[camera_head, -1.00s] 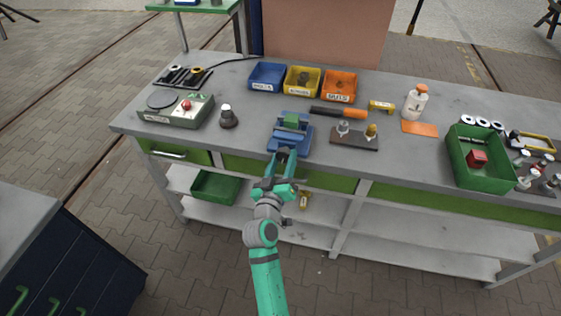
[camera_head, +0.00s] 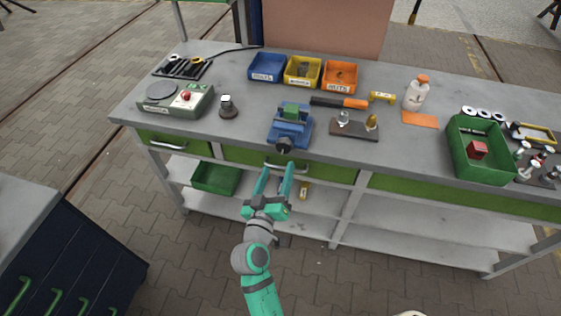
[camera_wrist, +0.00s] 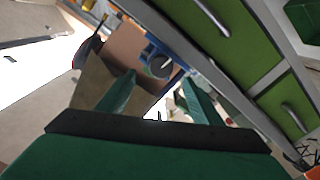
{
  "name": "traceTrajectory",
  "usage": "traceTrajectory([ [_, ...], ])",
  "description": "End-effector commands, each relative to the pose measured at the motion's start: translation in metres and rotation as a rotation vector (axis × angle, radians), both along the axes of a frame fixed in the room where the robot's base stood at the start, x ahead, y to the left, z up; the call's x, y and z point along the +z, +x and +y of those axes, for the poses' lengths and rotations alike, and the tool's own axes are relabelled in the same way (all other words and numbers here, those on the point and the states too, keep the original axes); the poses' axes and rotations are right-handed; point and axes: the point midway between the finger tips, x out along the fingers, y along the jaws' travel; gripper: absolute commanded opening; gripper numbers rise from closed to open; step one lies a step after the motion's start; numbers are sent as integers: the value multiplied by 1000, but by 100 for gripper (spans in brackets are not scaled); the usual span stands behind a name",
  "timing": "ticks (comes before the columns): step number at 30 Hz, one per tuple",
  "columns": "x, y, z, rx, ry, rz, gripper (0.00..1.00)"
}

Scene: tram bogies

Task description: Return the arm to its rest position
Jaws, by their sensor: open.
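My green arm reaches up from the bottom of the head view. My gripper (camera_head: 273,182) is open and empty, in front of the bench's drawer fronts and below the tabletop edge. A blue vise (camera_head: 291,132) with a green block (camera_head: 292,108) in it stands on the bench's front edge, just beyond my fingertips and apart from them. In the wrist view my two fingers (camera_wrist: 157,95) are spread with nothing between them, and the blue vise (camera_wrist: 155,60) with its round dark handle end shows past them.
The grey bench (camera_head: 230,140) carries blue, yellow and orange bins (camera_head: 303,72), a control box (camera_head: 178,104), a white bottle (camera_head: 416,95) and a green crate (camera_head: 485,170). A dark cabinet (camera_head: 70,255) stands at the lower left. Paved floor lies clear between cabinet and bench.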

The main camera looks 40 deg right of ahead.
Motion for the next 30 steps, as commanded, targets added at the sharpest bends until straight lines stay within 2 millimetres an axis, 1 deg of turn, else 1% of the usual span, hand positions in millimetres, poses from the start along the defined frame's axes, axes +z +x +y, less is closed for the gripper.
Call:
traceTrajectory([
  [3,0,-8,9,1,0,1,60],
  [7,0,-12,13,0,0,0,60],
  [23,0,-13,12,-3,1,0,60],
  [26,-5,-14,17,13,6,7,60],
  [29,-21,-19,33,66,21,27,60],
  [30,-30,-23,42,98,31,38,60],
])
